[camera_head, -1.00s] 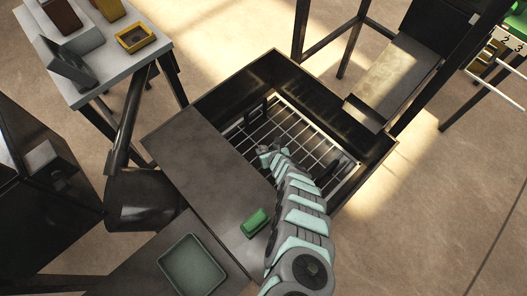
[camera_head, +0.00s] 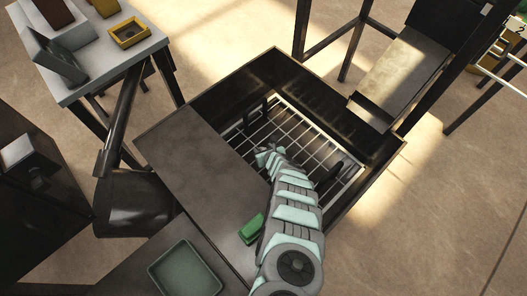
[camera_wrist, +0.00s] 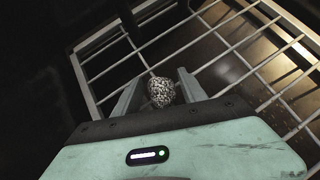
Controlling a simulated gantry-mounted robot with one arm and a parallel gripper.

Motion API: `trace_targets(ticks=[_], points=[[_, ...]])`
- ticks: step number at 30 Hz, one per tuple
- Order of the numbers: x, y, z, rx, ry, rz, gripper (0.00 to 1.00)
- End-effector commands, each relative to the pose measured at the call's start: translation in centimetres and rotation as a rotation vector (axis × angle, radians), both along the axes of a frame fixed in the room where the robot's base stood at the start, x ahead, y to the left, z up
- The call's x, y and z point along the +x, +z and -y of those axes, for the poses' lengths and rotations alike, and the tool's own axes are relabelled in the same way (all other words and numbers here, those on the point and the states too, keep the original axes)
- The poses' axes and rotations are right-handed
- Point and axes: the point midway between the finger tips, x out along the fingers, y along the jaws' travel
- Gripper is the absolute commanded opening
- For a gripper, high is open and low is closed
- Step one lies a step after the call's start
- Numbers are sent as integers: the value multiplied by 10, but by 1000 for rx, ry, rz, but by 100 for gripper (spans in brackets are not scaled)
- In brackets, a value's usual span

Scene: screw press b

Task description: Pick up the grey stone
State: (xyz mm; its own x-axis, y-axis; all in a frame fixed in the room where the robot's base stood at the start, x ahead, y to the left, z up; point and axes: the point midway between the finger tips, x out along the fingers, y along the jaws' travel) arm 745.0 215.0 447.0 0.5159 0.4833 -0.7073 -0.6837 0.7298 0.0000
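The grey stone (camera_wrist: 161,91) is a small, speckled, rounded lump in the wrist view. It lies over the white wire grid, between the two fingers of my gripper (camera_wrist: 160,88). The fingers are apart, with a gap visible on either side of the stone, so my gripper looks open around it. In the head view my gripper (camera_head: 267,156) is down inside the dark open box, above the grid (camera_head: 315,150). The stone cannot be made out there, and my arm covers part of the grid.
Dark walls of the box (camera_head: 215,95) surround the grid. A flat dark plate (camera_head: 205,165) adjoins it on the left, with a green block (camera_head: 250,229) beside my arm. A green tray (camera_head: 187,270) lies at the lower left. A table with bins (camera_head: 110,60) stands upper left.

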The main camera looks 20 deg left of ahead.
Motion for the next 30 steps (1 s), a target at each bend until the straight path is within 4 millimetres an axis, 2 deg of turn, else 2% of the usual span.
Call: trace_targets(ticks=[2,17,26,30], points=[[0,0,0,0,0,0,42],[0,0,0,0,0,0,1],[0,1,0,0,0,0,0],[1,13,1,0,-1,0,0]])
